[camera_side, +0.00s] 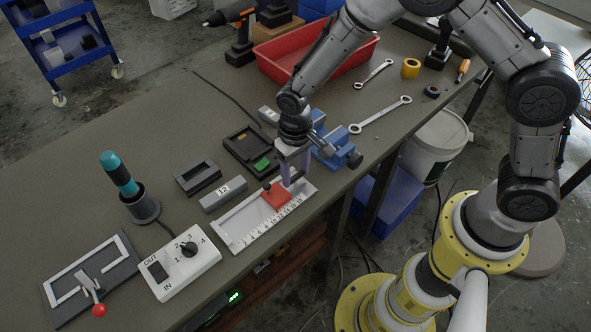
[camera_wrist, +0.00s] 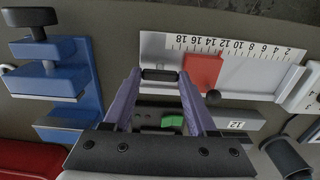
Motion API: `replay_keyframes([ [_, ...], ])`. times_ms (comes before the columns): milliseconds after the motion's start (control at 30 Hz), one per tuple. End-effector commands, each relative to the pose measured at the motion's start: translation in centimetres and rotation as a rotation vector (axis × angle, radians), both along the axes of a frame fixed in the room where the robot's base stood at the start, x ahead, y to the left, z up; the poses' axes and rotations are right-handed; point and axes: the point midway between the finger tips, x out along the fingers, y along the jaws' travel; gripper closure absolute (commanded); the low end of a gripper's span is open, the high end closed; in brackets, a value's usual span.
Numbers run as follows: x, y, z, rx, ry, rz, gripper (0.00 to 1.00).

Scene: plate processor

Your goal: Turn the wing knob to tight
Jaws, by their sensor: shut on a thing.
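My gripper (camera_wrist: 159,76) has its two purple fingers shut on the ends of a small black bar, which looks like the wing knob (camera_wrist: 159,75), at the high-number end of the ruled slide. Whether it is loose or tight cannot be told. The red slider (camera_wrist: 203,72) sits on the white ruled slide (camera_wrist: 250,77), just right of the fingers in the wrist view. The slider's round black knob (camera_wrist: 213,97) is apart from the fingers.
A blue vise (camera_side: 331,150) stands close behind my gripper. A black tray with a green piece (camera_side: 262,164) and a grey block marked 12 (camera_side: 223,194) lie beside the slide. A switch box with a dial (camera_side: 188,262) stands nearer. Wrenches (camera_side: 380,115) and a red bin (camera_side: 275,63) lie farther back.

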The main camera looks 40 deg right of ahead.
Motion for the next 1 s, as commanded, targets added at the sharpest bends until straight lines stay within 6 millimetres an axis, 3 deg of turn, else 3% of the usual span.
replay_keyframes([
  [100, 0.1, 0.0, 0.2, 0.002, -0.003, -0.004, 0.98],
  [133, 0.1, 0.0, 0.2, 0.002, -0.003, -0.004, 0.39],
  [300, 0.1, 0.0, 0.1, 0.001, -0.002, -0.003, 0.12],
  [667, 0.1, 0.0, 0.6, 0.001, -0.002, -0.001, 0.12],
  [767, 0.1, 0.0, 1.7, 0.002, -0.004, -0.001, 0.12],
  [1000, 0.2, 0.1, 6.8, 0.004, -0.008, -0.001, 0.12],
])
